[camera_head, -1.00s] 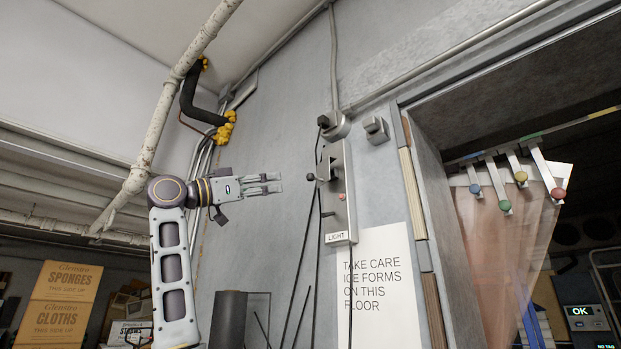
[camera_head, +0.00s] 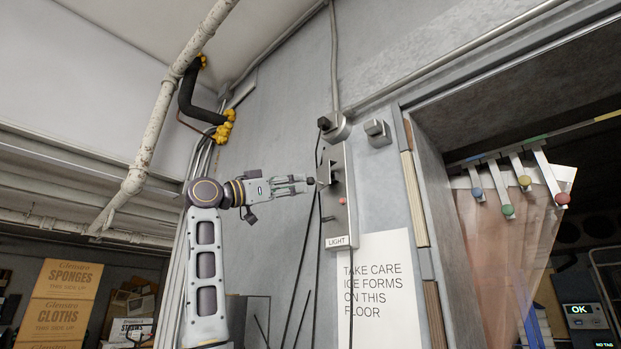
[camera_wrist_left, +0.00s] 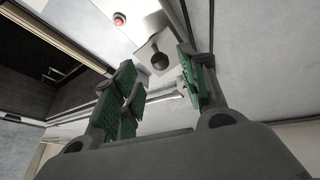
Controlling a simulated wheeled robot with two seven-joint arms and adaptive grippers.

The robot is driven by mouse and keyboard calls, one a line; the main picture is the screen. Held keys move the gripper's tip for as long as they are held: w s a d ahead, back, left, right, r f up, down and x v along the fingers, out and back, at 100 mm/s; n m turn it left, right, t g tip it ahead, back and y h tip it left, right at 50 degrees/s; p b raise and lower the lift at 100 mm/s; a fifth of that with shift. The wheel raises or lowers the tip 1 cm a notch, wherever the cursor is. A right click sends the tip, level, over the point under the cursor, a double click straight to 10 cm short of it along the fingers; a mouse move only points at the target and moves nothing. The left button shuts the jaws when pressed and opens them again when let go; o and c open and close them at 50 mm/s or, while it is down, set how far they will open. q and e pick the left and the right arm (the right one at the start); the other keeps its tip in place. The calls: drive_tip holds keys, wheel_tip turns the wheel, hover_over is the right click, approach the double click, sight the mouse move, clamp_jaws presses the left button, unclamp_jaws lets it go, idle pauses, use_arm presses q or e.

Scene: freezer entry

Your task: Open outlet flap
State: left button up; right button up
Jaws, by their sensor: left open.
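A grey metal panel (camera_head: 341,215) labelled LIGHT is on the wall, with a red button (camera_head: 342,201). A small metal flap-like plate (camera_head: 325,172) juts from its upper part, with a dark round knob (camera_head: 311,181). I cannot tell for certain whether this plate is the outlet flap. My left gripper (camera_head: 304,184) is open and level, with its fingertips at the knob. In the left wrist view, the knob (camera_wrist_left: 159,61) shows between the open green-padded fingers, beyond their tips; I see no clear contact. The right gripper is out of view.
A small grey box (camera_head: 377,132) is on the wall to the upper right. Dark cables (camera_head: 302,270) hang beside the panel. A paper sign (camera_head: 374,285) is below right, and the doorway with strip curtain (camera_head: 500,240) is further right.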

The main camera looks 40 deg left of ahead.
sight(307, 182)
use_arm(q)
drive_tip(key=shift+p+x, duration=1.1)
drive_tip(key=shift+x, duration=2)
clamp_jaws()
